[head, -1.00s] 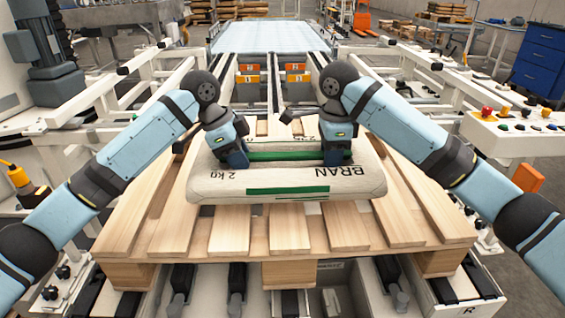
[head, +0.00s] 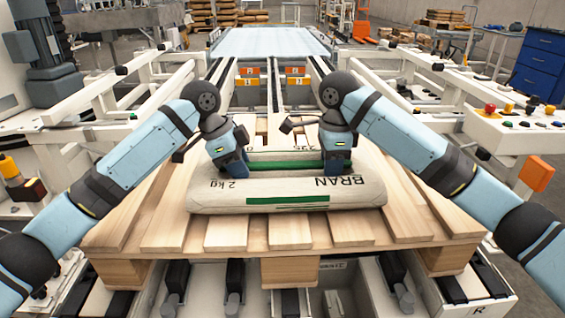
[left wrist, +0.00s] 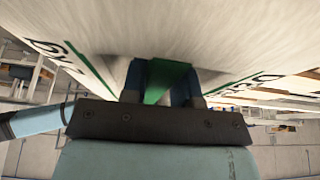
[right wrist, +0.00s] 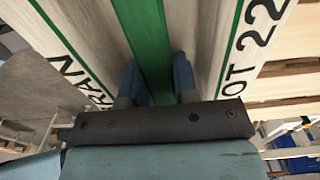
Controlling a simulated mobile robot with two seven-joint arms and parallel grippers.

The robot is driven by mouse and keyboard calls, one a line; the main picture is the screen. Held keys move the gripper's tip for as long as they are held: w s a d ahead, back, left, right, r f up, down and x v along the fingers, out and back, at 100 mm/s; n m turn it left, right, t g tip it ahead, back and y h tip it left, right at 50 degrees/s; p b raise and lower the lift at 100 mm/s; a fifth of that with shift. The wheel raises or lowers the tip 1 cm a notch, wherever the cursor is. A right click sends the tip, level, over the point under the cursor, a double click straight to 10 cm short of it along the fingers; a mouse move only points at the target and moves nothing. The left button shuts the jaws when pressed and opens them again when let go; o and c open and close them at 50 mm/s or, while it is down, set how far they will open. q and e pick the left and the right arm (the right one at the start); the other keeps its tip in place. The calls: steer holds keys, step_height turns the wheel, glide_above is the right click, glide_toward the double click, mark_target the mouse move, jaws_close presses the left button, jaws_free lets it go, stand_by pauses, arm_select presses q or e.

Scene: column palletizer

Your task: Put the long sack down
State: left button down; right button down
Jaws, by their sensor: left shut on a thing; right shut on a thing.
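The long sack (head: 285,194) is pale with a green band and dark print reading BRAN and 2 kg. It lies level across the front half of the wooden pallet (head: 290,236) in the head view. I cannot tell whether its underside touches the slats. My left gripper (head: 232,168) is shut on the sack's top toward the left, and my right gripper (head: 335,168) is shut on it toward the right. Both wrist views show blue fingers on either side of the green band, with the sack (left wrist: 190,40) filling the left one and also showing in the right (right wrist: 190,30).
Bare slats lie in front of and around the sack. A roller conveyor (head: 270,42) runs behind the pallet between white rails. A control panel with buttons (head: 510,118) stands at the right, and a blue drawer cabinet (head: 545,62) is beyond it.

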arm_select(q)
steer(key=c, duration=1.3)
jaws_free()
steer(key=shift+f, duration=0.3)
arm_select(e)
steer(key=c, duration=1.3)
jaws_free()
steer(key=shift+f, duration=0.3)
arm_select(q)
steer(key=o, duration=0.4)
steer(key=shift+r, duration=0.2)
arm_select(e)
steer(key=o, duration=0.4)
steer(key=shift+r, duration=0.2)
arm_select(q)
steer(key=v, duration=1.2)
arm_select(e)
step_height(320, 180, up, 12)
